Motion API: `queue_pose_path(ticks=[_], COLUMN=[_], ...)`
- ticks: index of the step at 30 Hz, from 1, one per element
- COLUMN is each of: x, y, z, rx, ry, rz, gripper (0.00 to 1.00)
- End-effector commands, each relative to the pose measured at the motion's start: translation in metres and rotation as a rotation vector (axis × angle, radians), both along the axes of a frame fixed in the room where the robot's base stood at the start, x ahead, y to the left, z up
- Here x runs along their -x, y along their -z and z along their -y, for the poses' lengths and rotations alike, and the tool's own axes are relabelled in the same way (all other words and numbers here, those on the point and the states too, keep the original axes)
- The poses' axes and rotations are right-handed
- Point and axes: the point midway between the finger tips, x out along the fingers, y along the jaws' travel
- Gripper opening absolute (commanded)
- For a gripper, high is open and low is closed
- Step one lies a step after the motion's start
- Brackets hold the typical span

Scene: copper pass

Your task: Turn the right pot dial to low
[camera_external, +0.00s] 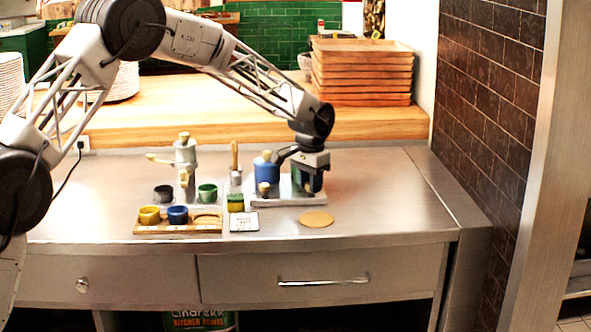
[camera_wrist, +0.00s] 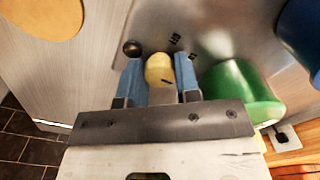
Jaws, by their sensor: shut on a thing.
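The right pot dial (camera_wrist: 160,68) is a cream knob with a dark mark. It sits between the blue fingers of my gripper (camera_wrist: 160,76), which is shut on it. Small dark markings are printed on the metal plate beside the dial; I cannot read them surely. The green pot (camera_wrist: 240,95) stands just right of the fingers in the wrist view. In the external view my gripper (camera_external: 312,187) points down at the right end of the pale stand (camera_external: 290,201) and hides the right dial. The green pot is mostly hidden there. The left dial (camera_external: 263,188) stands before the blue pot (camera_external: 265,168).
A round tan disc (camera_external: 316,219) and a white card (camera_external: 244,222) lie in front of the stand. A wooden tray (camera_external: 180,228) with yellow and blue cups is at left. A sponge (camera_external: 236,202) and a brush (camera_external: 235,165) are near. The counter's right side is clear.

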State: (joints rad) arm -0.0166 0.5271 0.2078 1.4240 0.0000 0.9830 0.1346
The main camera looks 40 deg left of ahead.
Motion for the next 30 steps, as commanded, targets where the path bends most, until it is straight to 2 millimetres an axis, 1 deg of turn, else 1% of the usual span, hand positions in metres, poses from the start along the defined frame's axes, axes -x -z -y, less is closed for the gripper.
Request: queue_pose_path(ticks=[9,15,22,30], x=[0.0,0.0001,0.0,-0.0001], y=[-0.0004,-0.0004,-0.0008,-0.0006], z=[0.0,0.0,0.0,0.0], rx=[0.0,0.0,0.0,0.0], ry=[-0.298,-0.463,-0.588,-0.641], rz=[0.0,0.001,0.001,0.001], gripper=[0.07,0.07,0.07,0.07])
